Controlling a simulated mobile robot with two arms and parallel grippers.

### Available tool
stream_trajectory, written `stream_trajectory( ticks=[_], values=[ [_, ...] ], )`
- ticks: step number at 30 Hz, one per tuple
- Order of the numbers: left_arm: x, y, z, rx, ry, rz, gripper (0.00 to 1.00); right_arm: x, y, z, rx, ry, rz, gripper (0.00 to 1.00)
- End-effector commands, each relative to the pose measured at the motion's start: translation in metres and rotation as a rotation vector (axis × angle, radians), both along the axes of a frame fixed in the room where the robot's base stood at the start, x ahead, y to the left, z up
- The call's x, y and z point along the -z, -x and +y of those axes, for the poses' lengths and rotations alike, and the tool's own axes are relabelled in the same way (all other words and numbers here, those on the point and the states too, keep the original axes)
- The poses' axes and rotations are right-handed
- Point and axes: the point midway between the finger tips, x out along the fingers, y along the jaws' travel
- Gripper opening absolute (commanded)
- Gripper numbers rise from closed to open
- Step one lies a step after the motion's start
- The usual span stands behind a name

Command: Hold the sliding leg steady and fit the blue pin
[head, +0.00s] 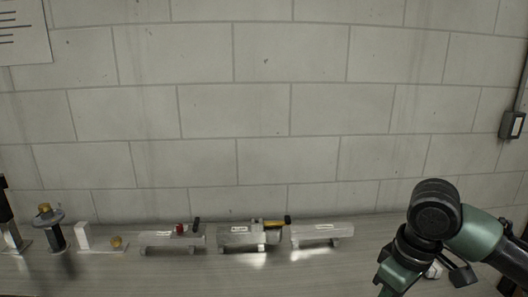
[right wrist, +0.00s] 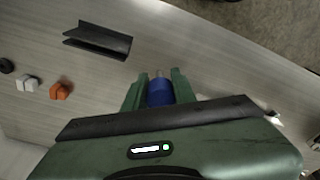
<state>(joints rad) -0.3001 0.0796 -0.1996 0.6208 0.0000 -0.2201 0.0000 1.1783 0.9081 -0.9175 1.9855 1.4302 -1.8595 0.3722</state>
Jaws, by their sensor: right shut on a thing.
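In the right wrist view, the blue pin (right wrist: 159,92) sits between the green fingers of my right gripper (right wrist: 159,77). The gripper is shut on it, and a small pale tip sticks out past the blue part. The bench lies beyond the fingertips; I cannot tell how far below the pin is. In the head view my right arm comes in at the lower right, and its gripper is out of the picture. My left gripper shows in neither view. I cannot pick out the sliding leg with certainty in either view.
Several pale metal blocks stand along the bench by the wall, one with a red knob (head: 180,229), one with a yellow-and-black handle (head: 273,222). A dark channel piece (right wrist: 98,42), an orange piece (right wrist: 61,91) and a white block (right wrist: 27,85) lie on the bench.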

Motion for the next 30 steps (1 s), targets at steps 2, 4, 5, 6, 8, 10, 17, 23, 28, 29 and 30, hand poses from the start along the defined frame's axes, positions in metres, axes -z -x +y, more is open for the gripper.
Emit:
stream_trajectory(
  ticks=[2, 4, 5, 6, 8, 10, 17, 23, 28, 29, 30],
  values=[
    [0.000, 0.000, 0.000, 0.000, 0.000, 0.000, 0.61, 0.005, 0.011, 0.011, 0.114, 0.001, -0.002, 0.00],
    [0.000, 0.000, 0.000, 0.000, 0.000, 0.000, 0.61, 0.008, 0.019, 0.019, 0.217, 0.001, -0.003, 0.00],
    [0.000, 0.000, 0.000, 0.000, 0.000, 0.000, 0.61, 0.010, 0.023, 0.022, 0.259, 0.001, -0.002, 0.00],
    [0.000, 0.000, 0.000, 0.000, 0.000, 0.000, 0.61, 0.012, 0.028, 0.026, 0.312, 0.000, -0.003, 0.00],
    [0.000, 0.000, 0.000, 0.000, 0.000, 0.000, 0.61, 0.015, 0.034, 0.031, 0.384, 0.001, -0.002, 0.00],
    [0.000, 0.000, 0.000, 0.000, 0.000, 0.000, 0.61, 0.017, 0.041, 0.036, 0.455, 0.001, -0.002, 0.00],
    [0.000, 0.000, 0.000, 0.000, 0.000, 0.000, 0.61, 0.021, 0.052, 0.043, 0.580, -0.001, -0.002, 0.00],
    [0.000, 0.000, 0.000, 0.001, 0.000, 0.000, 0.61, 0.021, 0.053, 0.044, 0.593, -0.001, -0.001, 0.00],
    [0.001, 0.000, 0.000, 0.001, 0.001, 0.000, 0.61, 0.023, 0.053, 0.044, 0.592, 0.000, -0.001, 0.00],
    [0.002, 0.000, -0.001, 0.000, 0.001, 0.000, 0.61, 0.025, 0.054, 0.044, 0.592, 0.000, -0.001, 0.00],
    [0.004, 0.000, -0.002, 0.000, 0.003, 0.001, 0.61, 0.029, 0.055, 0.044, 0.592, 0.001, -0.002, 0.00]
  ],
)
